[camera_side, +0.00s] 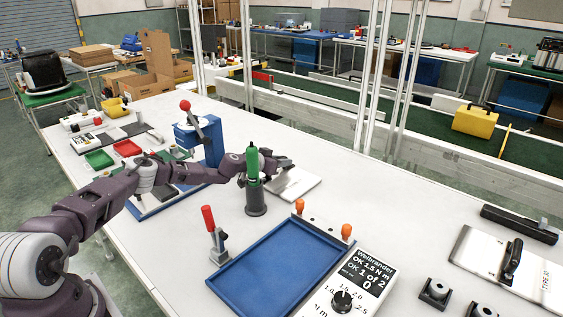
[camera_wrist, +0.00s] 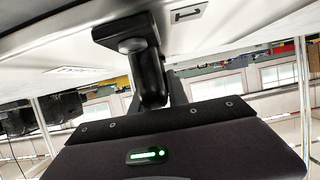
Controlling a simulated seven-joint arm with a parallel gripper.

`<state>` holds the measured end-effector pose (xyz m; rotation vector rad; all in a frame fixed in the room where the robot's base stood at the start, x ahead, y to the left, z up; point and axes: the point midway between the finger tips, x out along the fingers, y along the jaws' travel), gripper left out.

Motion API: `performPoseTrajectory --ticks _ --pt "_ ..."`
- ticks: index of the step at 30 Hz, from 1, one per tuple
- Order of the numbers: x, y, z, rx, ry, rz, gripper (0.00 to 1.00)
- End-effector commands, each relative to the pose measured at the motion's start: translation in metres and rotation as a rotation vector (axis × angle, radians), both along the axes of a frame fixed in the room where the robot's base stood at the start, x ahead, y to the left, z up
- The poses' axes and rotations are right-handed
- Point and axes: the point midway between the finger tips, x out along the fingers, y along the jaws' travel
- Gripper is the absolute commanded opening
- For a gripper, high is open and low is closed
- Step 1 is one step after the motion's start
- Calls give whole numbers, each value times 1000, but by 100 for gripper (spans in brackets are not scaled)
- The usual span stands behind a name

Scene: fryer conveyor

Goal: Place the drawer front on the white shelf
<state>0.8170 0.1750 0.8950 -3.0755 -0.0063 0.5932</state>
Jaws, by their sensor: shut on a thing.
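A white panel (camera_side: 297,185), which I take to be the drawer front, is at my gripper (camera_side: 282,164) in the side view, behind the green-handled tool. In the wrist view the panel (camera_wrist: 235,40) fills the top, with a black handle (camera_wrist: 147,62) on its face. My gripper is shut on that handle; its fingertips are mostly hidden. Whether the panel touches the table is unclear. A second white panel (camera_side: 480,262) with a black handle and a "TYPE" label lies at the right. I cannot tell which surface is the white shelf.
The green-handled tool (camera_side: 253,168) stands in a dark holder close to my arm. A blue tray (camera_side: 270,268), a red-handled clamp (camera_side: 214,235) and a torque tester (camera_side: 350,288) stand in front. White posts (camera_side: 369,80) rise at the table's back edge. The white table (camera_side: 400,215) is clear right of the panel.

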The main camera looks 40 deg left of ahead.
Motion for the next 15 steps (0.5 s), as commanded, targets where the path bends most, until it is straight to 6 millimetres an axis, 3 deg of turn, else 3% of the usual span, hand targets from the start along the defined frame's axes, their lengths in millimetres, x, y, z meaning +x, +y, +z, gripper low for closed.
performPoseTrajectory --ticks 5,6,8,15 --pt "0 0 -2 1 -2 1 0" --pt "0 0 -2 1 -1 0 28" --pt "0 0 -2 1 -1 0 39" --pt "0 0 -2 0 0 0 42"
